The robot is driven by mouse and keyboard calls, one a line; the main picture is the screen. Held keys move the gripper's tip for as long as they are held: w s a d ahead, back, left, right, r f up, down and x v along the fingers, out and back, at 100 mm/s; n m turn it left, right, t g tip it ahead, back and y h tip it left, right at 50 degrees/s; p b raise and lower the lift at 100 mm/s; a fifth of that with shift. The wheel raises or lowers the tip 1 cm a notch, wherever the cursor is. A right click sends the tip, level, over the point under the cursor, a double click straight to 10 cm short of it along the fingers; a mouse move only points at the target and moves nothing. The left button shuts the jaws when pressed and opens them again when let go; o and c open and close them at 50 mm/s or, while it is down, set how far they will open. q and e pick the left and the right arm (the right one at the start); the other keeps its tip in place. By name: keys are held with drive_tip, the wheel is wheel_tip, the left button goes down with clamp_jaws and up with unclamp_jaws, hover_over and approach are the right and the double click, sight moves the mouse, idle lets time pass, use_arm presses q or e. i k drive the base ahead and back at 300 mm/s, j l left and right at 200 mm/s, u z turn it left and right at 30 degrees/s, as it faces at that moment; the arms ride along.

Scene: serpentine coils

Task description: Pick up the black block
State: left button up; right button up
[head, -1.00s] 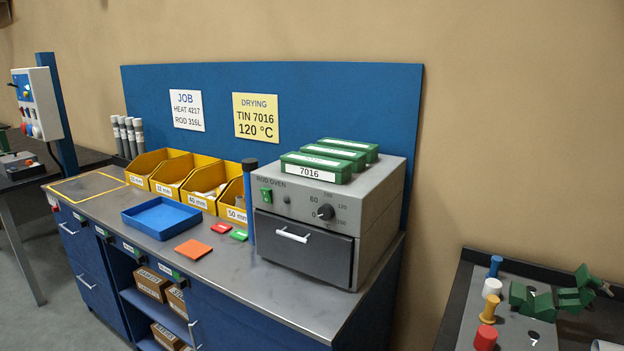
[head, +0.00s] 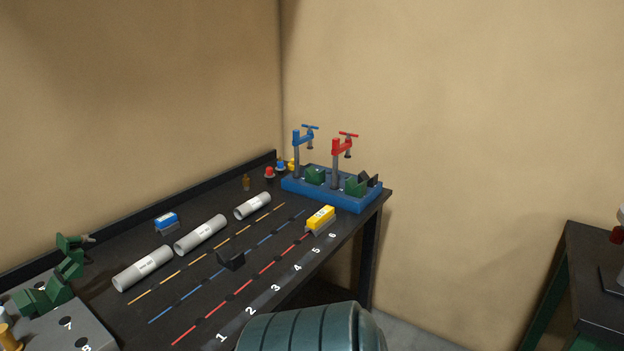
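A small black block (head: 231,262) with a notched, V-like top sits on the dark bench, on or beside the blue dashed line, near the middle of the marked area. Another black piece (head: 368,180) stands at the right end of the blue clamp base, next to a green block; its shape is partly hidden. Neither of my grippers is in view. A teal rounded link, which looks like part of my arm, fills the bottom centre of the head view.
White labelled tubes (head: 200,235) lie behind the dashed lines. A yellow block (head: 320,219) and a blue block (head: 166,221) sit on the bench. The blue clamp base (head: 330,195) carries blue and red clamps at the far corner. A grey board (head: 62,333) is at lower left.

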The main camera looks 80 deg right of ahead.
sight(363, 176)
drive_tip(key=z, duration=3.1)
